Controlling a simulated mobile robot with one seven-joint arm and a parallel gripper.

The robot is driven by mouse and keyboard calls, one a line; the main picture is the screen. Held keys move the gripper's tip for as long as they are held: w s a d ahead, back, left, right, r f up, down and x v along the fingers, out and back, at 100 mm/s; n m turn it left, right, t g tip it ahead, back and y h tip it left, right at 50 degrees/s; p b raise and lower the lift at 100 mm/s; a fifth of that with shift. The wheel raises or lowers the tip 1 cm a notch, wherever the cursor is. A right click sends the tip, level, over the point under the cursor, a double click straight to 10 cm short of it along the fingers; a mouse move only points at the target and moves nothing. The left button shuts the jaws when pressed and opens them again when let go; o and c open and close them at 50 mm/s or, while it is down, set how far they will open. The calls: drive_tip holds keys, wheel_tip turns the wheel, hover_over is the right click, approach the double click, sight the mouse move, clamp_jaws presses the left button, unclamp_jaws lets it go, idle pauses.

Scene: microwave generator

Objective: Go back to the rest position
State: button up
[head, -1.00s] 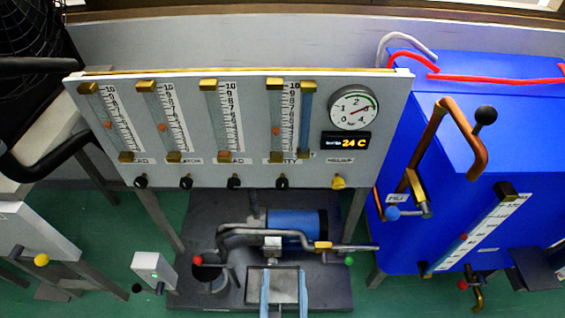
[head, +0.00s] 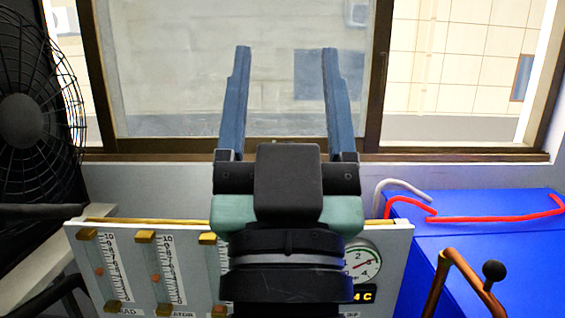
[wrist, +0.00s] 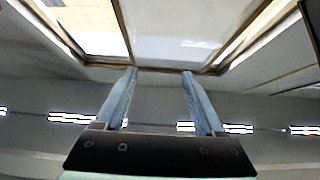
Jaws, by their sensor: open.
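My gripper (head: 287,55) is raised in the middle of the head view, its two blue fingers pointing up and wide apart. It is open with nothing between the fingers. It stands in front of the window (head: 240,75) and hides part of the flowmeter panel (head: 130,228) below it. In the wrist view my gripper (wrist: 160,75) is also open and empty, with the window frame (wrist: 170,70) and ceiling lights beyond it.
The grey panel carries several flowmeters and a round pressure gauge (head: 362,262). A blue tank (head: 490,250) with a red hose (head: 490,217) and a copper pipe (head: 462,272) stands at the right. A black fan (head: 25,120) is at the left. The air around my gripper looks clear.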

drive_tip(key=s+r+p, duration=0.2)
drive_tip(key=r+p, duration=0.9)
drive_tip(key=r, duration=0.3)
drive_tip(key=s+r+t+p, duration=0.1)
drive_tip(key=s+r+p, duration=0.1)
drive_tip(key=r+p, duration=1)
wheel_tip(320, 180, up, 2)
drive_tip(key=shift+a+r, duration=0.1)
drive_tip(key=shift+a, duration=0.1)
